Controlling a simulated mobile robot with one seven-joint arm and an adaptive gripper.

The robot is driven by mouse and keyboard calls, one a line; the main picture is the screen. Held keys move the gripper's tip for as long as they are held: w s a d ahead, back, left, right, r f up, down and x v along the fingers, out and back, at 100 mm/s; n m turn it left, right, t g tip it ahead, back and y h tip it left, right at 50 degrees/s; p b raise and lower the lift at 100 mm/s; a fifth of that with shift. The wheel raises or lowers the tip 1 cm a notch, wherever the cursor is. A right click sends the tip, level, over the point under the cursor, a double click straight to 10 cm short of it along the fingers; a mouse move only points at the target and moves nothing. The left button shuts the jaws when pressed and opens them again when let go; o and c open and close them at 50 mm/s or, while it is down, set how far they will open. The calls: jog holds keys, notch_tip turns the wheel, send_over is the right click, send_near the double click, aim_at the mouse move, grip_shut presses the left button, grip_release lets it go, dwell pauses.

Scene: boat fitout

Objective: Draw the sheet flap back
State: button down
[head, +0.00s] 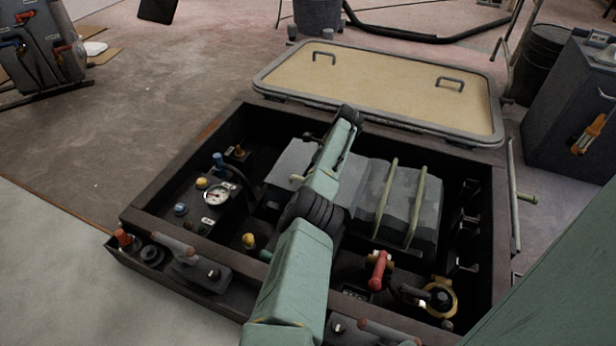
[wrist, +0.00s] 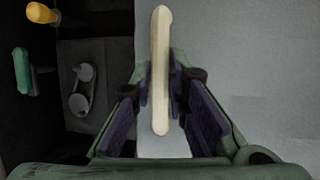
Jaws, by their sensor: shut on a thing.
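The grey sheet flap (head: 290,160) lies over a block inside the open dark well. It fills the right side of the wrist view (wrist: 260,60). A pale cream bar (wrist: 160,40) stands between my gripper's fingers (wrist: 161,88), which are shut on it. One end of this bar (head: 297,178) shows left of my arm in the head view; my arm hides the gripper there. Two more cream bars, a left one (head: 387,190) and a right one (head: 416,212), lie across the folded grey cover on the right.
The well's dark rim (head: 165,185) surrounds several fittings: a gauge (head: 217,195), a red-handled valve (head: 378,270) and a brass ring fitting (head: 441,297). A beige hatch lid (head: 385,88) lies beyond the well. A dark cabinet (head: 565,110) stands at right.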

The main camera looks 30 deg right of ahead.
jog(key=c, duration=1.6)
grip_release()
jog(key=shift+o, duration=0.2)
jog(key=v, duration=1.2)
